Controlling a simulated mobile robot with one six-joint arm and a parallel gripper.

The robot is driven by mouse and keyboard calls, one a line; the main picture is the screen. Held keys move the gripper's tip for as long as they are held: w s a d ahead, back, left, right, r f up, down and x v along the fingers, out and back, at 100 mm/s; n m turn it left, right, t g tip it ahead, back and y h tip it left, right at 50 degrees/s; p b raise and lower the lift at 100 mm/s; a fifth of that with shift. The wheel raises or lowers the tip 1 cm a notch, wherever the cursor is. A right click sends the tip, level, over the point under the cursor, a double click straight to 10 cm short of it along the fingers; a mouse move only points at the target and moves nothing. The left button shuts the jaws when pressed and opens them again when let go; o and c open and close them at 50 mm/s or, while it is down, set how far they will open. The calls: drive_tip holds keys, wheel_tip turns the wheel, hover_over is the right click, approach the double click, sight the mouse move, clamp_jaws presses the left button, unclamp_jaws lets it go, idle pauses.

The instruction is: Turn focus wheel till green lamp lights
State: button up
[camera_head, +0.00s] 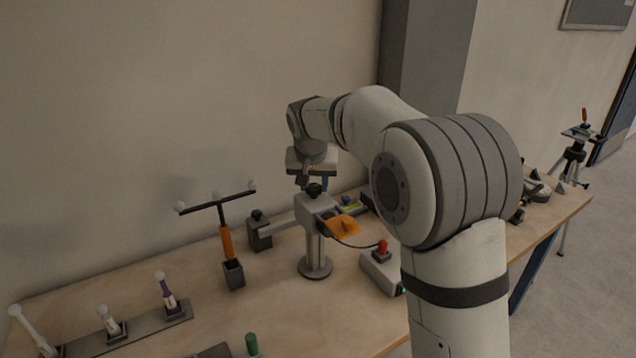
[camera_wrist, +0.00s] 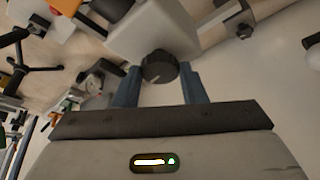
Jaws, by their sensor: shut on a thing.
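The focus wheel (camera_wrist: 158,66) is a dark ribbed knob with a pale mark, on a light grey instrument head (camera_wrist: 150,30). My gripper (camera_wrist: 158,80) has its two blue fingers on either side of the wheel and is shut on it. In the head view my gripper (camera_head: 314,182) is above the wheel (camera_head: 314,190), on top of the instrument head (camera_head: 313,208) on its round-footed stand. A small green spot (camera_head: 404,290) shows at the edge of a grey box, partly behind my arm; I cannot tell whether it is the lamp.
The grey box (camera_head: 376,272) with a red button stands right of the stand. An orange plate (camera_head: 343,226) sits beside the instrument head. A marker tree (camera_head: 226,243) with pale balls stands to the left. A rack (camera_head: 130,330) of ball-topped tools lies at the front left.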

drive_tip(key=shift+w+r, duration=0.1)
drive_tip(key=shift+r, duration=0.05)
idle(0.3)
drive_tip(key=o, duration=0.9)
drive_tip(key=shift+o, duration=0.4)
drive_tip(key=v, duration=0.7)
drive_tip(key=shift+r, duration=0.25)
